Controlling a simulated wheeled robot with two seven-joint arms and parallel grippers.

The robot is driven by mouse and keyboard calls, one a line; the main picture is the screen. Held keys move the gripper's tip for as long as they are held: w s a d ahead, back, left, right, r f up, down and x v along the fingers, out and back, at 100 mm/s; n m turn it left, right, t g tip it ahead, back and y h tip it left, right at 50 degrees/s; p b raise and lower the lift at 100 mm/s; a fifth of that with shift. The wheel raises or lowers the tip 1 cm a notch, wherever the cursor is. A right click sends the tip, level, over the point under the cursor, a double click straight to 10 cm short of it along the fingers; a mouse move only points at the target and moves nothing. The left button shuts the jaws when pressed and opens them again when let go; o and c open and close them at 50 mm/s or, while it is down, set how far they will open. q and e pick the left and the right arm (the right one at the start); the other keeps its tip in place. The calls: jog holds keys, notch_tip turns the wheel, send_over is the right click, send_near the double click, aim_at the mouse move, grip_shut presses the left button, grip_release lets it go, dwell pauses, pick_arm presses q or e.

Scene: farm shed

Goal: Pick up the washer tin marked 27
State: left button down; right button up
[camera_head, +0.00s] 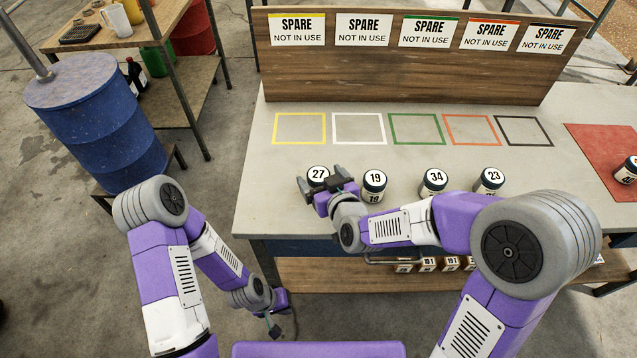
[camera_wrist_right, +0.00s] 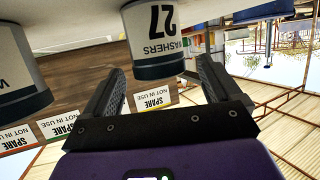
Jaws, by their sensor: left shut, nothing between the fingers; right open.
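The washer tin marked 27 (camera_head: 318,173) stands on the grey table, at the left end of a row of tins. In the head view my right gripper partly covers it. In the wrist view, which is upside down, its label reads 27 WASHERS (camera_wrist_right: 155,35) and its dark band faces down the picture. My right gripper (camera_head: 321,179) is open at the tin. Its two fingers (camera_wrist_right: 162,75) point at the tin, one toward each side; I cannot tell how far they reach around it. My left gripper (camera_head: 273,328) is shut and empty, low in front of the table.
Tin 19 (camera_head: 375,183) stands close right of my right gripper, then tins 34 (camera_head: 433,181) and 23 (camera_head: 489,180). Behind are coloured outlined squares (camera_head: 301,128) and a wooden board (camera_head: 400,82) with SPARE signs. A red mat (camera_head: 596,146) lies right. A blue drum (camera_head: 97,128) stands left.

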jog(key=shift+x, duration=1.1)
jog(key=c, duration=1.1)
